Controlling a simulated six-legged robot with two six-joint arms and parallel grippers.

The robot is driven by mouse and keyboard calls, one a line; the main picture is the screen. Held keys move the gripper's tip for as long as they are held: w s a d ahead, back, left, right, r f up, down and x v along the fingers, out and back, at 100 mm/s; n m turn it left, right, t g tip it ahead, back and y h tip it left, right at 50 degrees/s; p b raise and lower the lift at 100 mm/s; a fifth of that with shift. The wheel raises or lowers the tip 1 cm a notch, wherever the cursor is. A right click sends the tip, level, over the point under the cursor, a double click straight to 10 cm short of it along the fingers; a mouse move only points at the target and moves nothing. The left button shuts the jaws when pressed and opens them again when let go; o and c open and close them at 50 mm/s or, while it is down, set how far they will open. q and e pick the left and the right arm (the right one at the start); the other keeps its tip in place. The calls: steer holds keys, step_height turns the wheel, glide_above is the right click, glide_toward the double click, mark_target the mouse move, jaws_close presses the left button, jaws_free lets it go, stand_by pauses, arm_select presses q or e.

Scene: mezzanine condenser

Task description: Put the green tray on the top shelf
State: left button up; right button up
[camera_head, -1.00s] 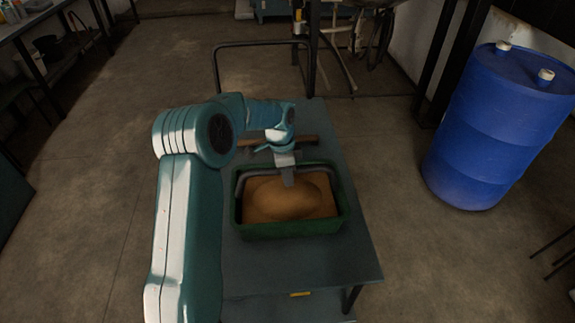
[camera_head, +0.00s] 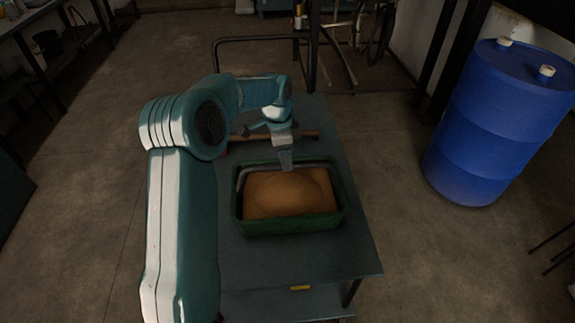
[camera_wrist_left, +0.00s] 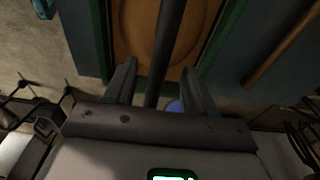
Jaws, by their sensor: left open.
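The green tray (camera_head: 293,228) stands on the top of a dark grey trolley (camera_head: 300,265). It holds a brown board with a rounded brown mound (camera_head: 290,192). A dark bar handle (camera_head: 243,172) lies near its far rim. My left gripper (camera_head: 286,166) is at the tray's far side, over the handle. In the left wrist view the open fingers (camera_wrist_left: 159,70) stand on either side of the dark handle bar (camera_wrist_left: 168,40), with gaps on both sides. The green rim (camera_wrist_left: 222,35) also shows there. My right gripper is not in view. I cannot tell which surface is the top shelf.
A brown rod-like thing (camera_head: 300,134) lies on the trolley behind the tray. The trolley's push rail (camera_head: 262,42) rises at the far end. A lower shelf (camera_head: 265,306) shows at the front. A blue barrel (camera_head: 498,125) stands right; a bench is at upper left.

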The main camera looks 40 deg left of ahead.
arm_select(q)
steer(key=r, duration=0.6)
steer(key=shift+s+a, duration=0.25)
steer(key=shift+s, duration=0.05)
